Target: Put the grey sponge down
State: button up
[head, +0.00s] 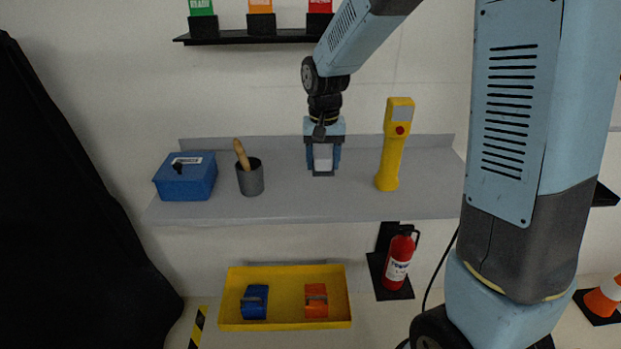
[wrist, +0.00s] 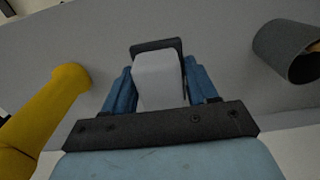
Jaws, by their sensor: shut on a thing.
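The grey sponge (head: 323,156) is a pale grey block between the fingers of my gripper (head: 323,172). The gripper is shut on it, over the grey shelf (head: 290,205) in the head view. In the wrist view the sponge (wrist: 158,80) fills the space between the two blue fingers of my gripper (wrist: 160,85), with a dark bar at the tips. I cannot tell whether the sponge touches the shelf. Its underside is hidden.
On the shelf, a blue box (head: 187,182) and a grey cup (head: 251,181) with a wooden-handled tool stand left of my gripper. A yellow handheld device (head: 393,150) stands upright close on its right. A yellow tray (head: 285,275) is below. Shelf surface in front of my gripper is clear.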

send_over(311, 188)
notch_tip(311, 188, down, 4)
jog(key=shift+f, duration=0.15)
notch_tip(311, 188, down, 3)
jog(key=shift+f, duration=0.15)
jog(key=o, duration=1.1)
